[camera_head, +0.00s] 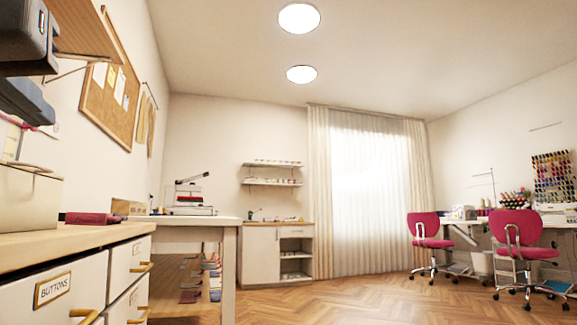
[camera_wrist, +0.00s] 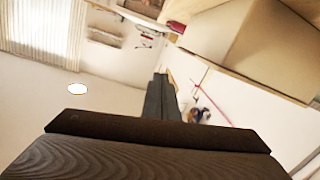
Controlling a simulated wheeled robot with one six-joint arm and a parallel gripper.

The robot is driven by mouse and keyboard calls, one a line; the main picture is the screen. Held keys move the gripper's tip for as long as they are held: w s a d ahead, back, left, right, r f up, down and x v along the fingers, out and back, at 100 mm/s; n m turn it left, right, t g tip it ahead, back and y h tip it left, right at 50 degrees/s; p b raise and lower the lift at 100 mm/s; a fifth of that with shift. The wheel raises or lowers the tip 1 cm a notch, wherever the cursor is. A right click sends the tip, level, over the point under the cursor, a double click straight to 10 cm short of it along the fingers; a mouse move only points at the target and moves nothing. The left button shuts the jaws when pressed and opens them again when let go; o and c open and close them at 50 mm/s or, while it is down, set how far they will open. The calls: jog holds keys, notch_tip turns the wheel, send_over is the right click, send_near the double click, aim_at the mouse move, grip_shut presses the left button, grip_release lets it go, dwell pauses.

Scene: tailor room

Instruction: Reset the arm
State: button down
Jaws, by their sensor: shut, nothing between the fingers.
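My gripper (camera_wrist: 160,84) shows in the wrist view as two dark narrow fingers side by side, shut with nothing between them. It points out into the room, and the picture is tilted sideways. A beige box (camera_wrist: 262,45) is close by on the right of that view, apart from the fingers. In the head view I cannot make out my gripper for sure; dark grey shapes fill the upper left corner.
A wooden counter (camera_head: 75,256) with drawers labelled BUTTONS is near at left, with a dark red item (camera_head: 92,218) on top. Beyond is a white-topped table (camera_head: 190,222). Pink chairs (camera_head: 515,230) stand at right. The parquet floor (camera_head: 380,300) between is clear.

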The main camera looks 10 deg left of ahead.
jog(key=p+v, duration=0.2)
jog(key=v, duration=0.4)
jog(key=w+d+f+n+g+h+p, duration=0.1)
jog(key=w+d+f+g+h, duration=0.2)
jog(key=w+d+f, duration=0.55)
jog(key=w+d+f+n+g+h+p, duration=0.1)
jog(key=w+d+f+g+h+p, duration=0.15)
jog(key=f, duration=1.05)
jog(key=s+d+f+m+g+p, duration=0.25)
jog(key=d+f+g, duration=0.25)
jog(key=d+f, duration=0.4)
jog(key=s+d+f+m+g+p, duration=0.1)
jog(key=s+d+f+g, duration=0.3)
jog(key=d+f, duration=0.5)
jog(key=d+r+m+p, duration=0.2)
jog(key=d+r+p, duration=0.4)
jog(key=r+p, duration=0.3)
jog(key=d+r+m+h+p, duration=0.1)
jog(key=d+r+p, duration=0.6)
jog(key=p, duration=0.9)
jog(key=d+r+m+g+h+p, duration=0.1)
jog(key=d+r+m+p, duration=0.2)
jog(key=d+r+p, duration=0.3)
notch_tip(320, 180, up, 5)
jog(key=p, duration=0.7)
jog(key=shift+w+d+r, duration=0.2)
jog(key=shift+w+d, duration=0.05)
jog(key=shift+w, duration=0.1)
